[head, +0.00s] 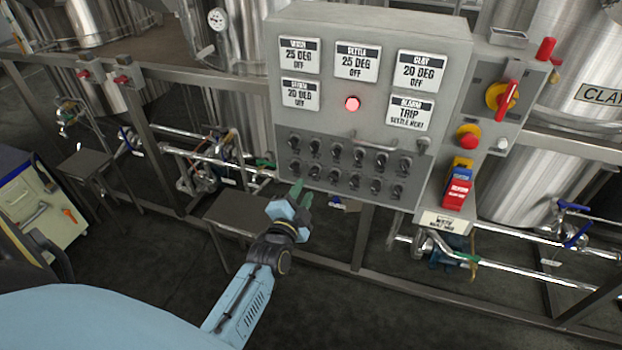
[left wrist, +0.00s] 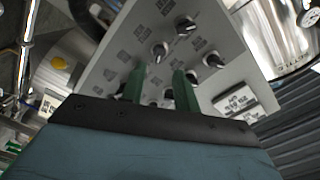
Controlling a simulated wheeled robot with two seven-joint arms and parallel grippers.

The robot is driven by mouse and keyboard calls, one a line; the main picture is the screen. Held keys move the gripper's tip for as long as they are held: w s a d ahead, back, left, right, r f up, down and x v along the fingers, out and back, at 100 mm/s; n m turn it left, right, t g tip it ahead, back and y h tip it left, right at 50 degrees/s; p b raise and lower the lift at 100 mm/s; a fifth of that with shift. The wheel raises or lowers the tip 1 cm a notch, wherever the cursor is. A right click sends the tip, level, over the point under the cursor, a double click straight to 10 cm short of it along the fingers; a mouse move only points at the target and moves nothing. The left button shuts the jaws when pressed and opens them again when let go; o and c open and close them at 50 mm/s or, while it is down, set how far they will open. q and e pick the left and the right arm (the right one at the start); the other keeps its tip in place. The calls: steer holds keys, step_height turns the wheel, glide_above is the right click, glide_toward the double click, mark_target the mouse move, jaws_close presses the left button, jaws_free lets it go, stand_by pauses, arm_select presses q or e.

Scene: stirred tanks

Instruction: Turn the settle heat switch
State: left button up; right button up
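The grey control panel (head: 345,120) carries two rows of small black rotary switches (head: 357,156) on its lower half. Their labels are too small to read, so I cannot tell which is the settle heat switch. The settle display (head: 358,62) reads 25 DEG OFF, and the alarm display (head: 409,113) reads TRIP, SETTLE HEAT. My left gripper (head: 302,192) is at the panel's lower left, by the bottom row. In the left wrist view its green fingers (left wrist: 159,86) are apart, with switch knobs (left wrist: 160,51) just past the tips. My right gripper is not in view.
A red lamp (head: 352,103) is lit on the panel. A bar handle (head: 390,141) sticks out above the switches. A red-and-yellow rotary isolator (head: 501,96) and a red push button (head: 468,138) are at the right. Pipes, valves and steel tanks stand behind.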

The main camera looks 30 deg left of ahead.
mark_target(312, 175)
arm_select(q)
steer(key=b+x, duration=0.1)
steer(key=x, duration=0.5)
steer(key=shift+w+a, duration=0.1)
steer(key=shift+w, duration=0.2)
jaws_close()
